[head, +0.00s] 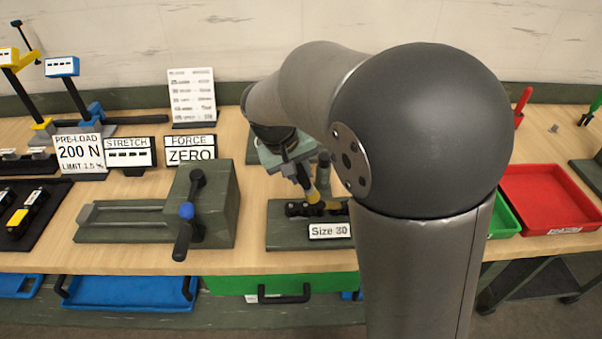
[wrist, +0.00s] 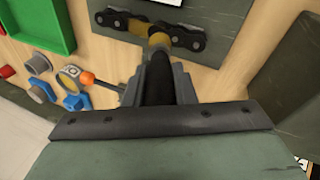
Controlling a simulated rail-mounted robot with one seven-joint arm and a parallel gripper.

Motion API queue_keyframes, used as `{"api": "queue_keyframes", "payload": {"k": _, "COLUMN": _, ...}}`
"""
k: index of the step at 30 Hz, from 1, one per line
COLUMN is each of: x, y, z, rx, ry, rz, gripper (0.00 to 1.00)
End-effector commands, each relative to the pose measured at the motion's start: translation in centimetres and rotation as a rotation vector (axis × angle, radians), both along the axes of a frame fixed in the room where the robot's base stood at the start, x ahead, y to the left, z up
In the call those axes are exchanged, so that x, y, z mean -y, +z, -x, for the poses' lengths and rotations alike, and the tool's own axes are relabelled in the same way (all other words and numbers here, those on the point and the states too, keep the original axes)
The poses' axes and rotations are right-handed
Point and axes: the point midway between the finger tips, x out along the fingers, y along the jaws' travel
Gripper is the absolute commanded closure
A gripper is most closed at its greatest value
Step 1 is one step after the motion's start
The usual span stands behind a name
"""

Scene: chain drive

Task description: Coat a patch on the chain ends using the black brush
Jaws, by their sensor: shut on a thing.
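My gripper (head: 300,170) is shut on the black brush (wrist: 158,78), whose dark handle stands between the fingers in the wrist view. The brush's yellow end (wrist: 159,40) points at the middle of the chain, where the two chain ends (wrist: 138,27) (wrist: 186,38) lie. It looks to be at or just over the links; contact cannot be told. In the head view the yellow end (head: 313,196) is just above the chain (head: 298,209) on the grey-green "Size 30" plate (head: 285,236). The yellow end hides the middle of the chain.
A grey-green clamp fixture (head: 217,205) with a blue-collared handle stands left of the plate. A red tray (head: 555,195) and a green tray (wrist: 42,20) lie to the right in the head view. Small parts and an orange-tipped tool (wrist: 88,79) lie near the gripper.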

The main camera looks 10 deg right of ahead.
Motion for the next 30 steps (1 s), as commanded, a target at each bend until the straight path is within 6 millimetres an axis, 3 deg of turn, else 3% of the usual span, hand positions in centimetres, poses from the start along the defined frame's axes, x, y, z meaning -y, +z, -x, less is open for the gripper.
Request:
{"api": "queue_keyframes", "payload": {"k": 16, "x": 0.5, "y": 5.3, "z": -0.1, "rx": 0.0, "ry": -0.009, "rz": 0.002, "gripper": 1.0}}
{"api": "queue_keyframes", "payload": {"k": 30, "x": 0.5, "y": 5.7, "z": -0.1, "rx": 0.0, "ry": -0.009, "rz": 0.002, "gripper": 1.0}}
